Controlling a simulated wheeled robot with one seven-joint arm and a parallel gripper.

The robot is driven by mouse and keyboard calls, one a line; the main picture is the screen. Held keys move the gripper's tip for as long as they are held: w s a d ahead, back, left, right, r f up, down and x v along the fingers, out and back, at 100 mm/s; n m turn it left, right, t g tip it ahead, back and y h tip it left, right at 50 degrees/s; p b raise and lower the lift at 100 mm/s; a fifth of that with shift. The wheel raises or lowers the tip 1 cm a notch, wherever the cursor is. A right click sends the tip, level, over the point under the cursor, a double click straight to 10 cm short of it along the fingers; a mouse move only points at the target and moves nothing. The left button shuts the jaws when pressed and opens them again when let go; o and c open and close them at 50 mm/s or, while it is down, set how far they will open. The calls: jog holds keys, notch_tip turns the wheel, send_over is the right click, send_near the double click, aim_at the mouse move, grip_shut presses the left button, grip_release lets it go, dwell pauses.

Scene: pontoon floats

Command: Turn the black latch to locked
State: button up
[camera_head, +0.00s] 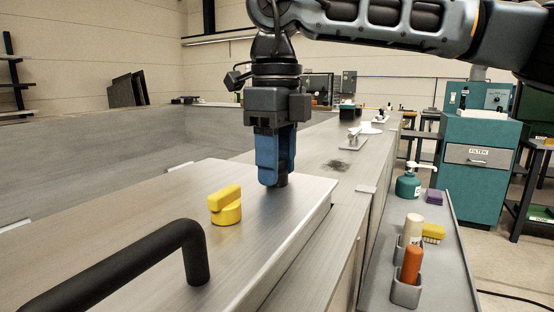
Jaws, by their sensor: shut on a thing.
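My gripper (276,178) points straight down over the grey metal lid (250,205), near its right-hand edge. Its blue fingers are shut on the black latch (282,181). Only a small dark part of this latch shows at the fingertips; the fingers hide the rest, so I cannot tell which way it is turned. A yellow latch (226,208), a round base with a bar on top, stands on the lid to the left of my gripper and apart from it.
A thick black handle (150,262) arches over the lid in the front left. A grey side tray (440,262) at right holds a teal pump bottle (409,185), an orange-capped stick (412,262) and a yellow brush (433,232). A teal filter cabinet (478,165) stands behind.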

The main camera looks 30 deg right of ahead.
jog(key=shift+c, duration=0.6)
jog(key=shift+n, duration=0.3)
jog(key=n, duration=0.3)
jog(key=shift+n, duration=0.4)
jog(key=n, duration=0.4)
jog(key=shift+n, duration=0.3)
jog(key=n, duration=0.4)
jog(key=shift+p, duration=0.35)
jog(key=shift+n, duration=2.4)
